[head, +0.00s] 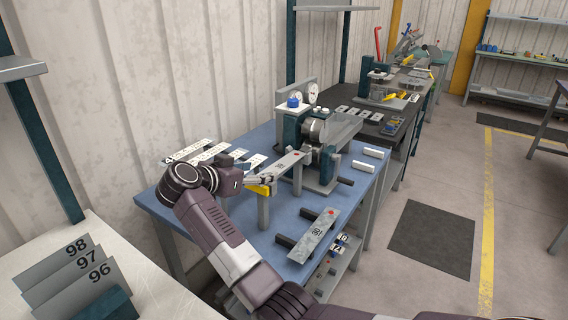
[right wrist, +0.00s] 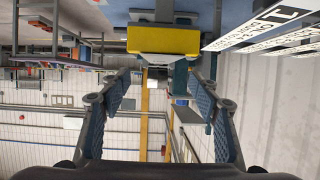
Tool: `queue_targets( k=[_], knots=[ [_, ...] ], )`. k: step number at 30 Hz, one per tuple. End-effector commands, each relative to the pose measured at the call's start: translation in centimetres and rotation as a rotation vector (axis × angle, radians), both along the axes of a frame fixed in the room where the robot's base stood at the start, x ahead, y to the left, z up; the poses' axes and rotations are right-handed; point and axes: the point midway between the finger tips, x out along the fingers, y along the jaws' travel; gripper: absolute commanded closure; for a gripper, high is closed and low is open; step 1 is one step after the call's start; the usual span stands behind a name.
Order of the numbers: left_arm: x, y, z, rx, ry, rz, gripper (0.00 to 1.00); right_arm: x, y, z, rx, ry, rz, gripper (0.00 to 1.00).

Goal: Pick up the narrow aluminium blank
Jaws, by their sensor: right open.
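A narrow aluminium blank (head: 285,164), a light grey strip with a red dot and dark marking, points from my right gripper toward the bending machine (head: 318,135). A yellow block (head: 259,190) is under its near end. My right gripper (head: 258,181) is at that near end, with its fingers spread. In the right wrist view the open fingers (right wrist: 163,88) stand wide apart, with the yellow block (right wrist: 163,40) ahead of the gap. A pale face beside the block may be the blank's end. I see no contact. A second, wider-looking blank (head: 314,236) lies on dark supports. My left gripper is not in view.
The blue table (head: 255,235) carries the machine, white blocks (head: 368,158) on the right and a row of labelled strips (head: 205,153) behind my wrist. Numbered plates (head: 75,265) stand on a pale bench at the lower left. A dark floor mat (head: 430,238) lies right of the table.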

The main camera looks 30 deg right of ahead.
Motion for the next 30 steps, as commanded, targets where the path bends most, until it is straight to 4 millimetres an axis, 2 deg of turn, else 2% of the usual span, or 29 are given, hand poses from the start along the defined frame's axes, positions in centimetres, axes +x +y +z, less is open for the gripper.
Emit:
queue_targets(
  k=[6,13,17,23,24,30],
  knots=[
    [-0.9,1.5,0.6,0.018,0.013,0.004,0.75,0.9,-2.4,-0.9,-0.004,0.001,-0.004,0.44],
    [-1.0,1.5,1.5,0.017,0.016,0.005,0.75,2.2,-5.1,-2.4,-0.006,0.001,-0.004,0.44],
    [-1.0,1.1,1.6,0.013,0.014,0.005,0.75,2.6,-5.9,-2.9,-0.003,0.0,-0.003,0.44],
    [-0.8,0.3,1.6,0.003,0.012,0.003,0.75,2.6,-5.9,-3.0,-0.003,-0.001,-0.002,0.44],
    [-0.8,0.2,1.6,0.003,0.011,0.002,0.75,2.6,-5.9,-3.0,-0.003,-0.001,-0.002,0.45],
    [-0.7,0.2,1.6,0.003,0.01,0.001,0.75,2.6,-5.9,-3.0,-0.003,-0.001,-0.002,0.67]
  ],
)
